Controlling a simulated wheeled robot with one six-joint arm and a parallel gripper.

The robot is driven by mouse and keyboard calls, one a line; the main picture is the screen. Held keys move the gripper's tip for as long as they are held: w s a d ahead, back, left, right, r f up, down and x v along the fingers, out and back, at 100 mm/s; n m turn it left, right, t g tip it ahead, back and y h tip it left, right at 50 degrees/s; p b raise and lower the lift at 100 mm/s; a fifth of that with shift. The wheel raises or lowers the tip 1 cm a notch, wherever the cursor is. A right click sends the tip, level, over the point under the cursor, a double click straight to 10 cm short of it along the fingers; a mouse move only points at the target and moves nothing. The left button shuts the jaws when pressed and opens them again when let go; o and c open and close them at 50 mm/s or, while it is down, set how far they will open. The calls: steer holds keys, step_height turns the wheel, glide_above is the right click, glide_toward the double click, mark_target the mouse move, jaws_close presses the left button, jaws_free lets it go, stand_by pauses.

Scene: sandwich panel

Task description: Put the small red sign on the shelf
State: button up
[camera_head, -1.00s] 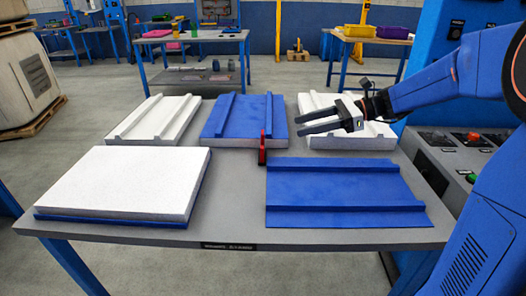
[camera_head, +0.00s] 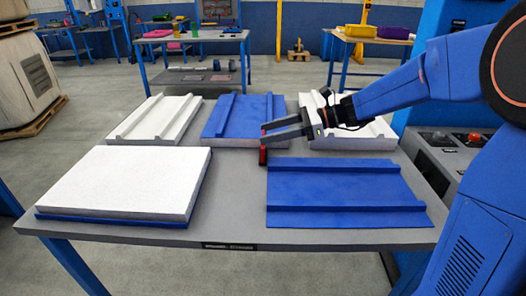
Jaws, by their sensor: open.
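The small red sign (camera_head: 263,156) stands on the grey table between the back blue panel and the front blue panel. Its upper part is hidden behind my gripper. My gripper (camera_head: 264,133) is open, with its fingers pointing left at the sign. The fingers look to be at or around the sign's top; I cannot tell whether they touch it. A shelf (camera_head: 190,77) shows under the far table at the back, with a few small items on it.
The grey table (camera_head: 232,215) holds a front blue panel (camera_head: 345,188), a back blue panel (camera_head: 222,117), a white slab (camera_head: 125,178) at front left and ribbed white panels (camera_head: 155,118) behind. A control console (camera_head: 445,150) stands at right. A narrow bare strip runs between the front panels.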

steer(key=shift+x, duration=1.3)
jaws_close()
steer(key=shift+r, duration=0.1)
step_height(320, 180, up, 10)
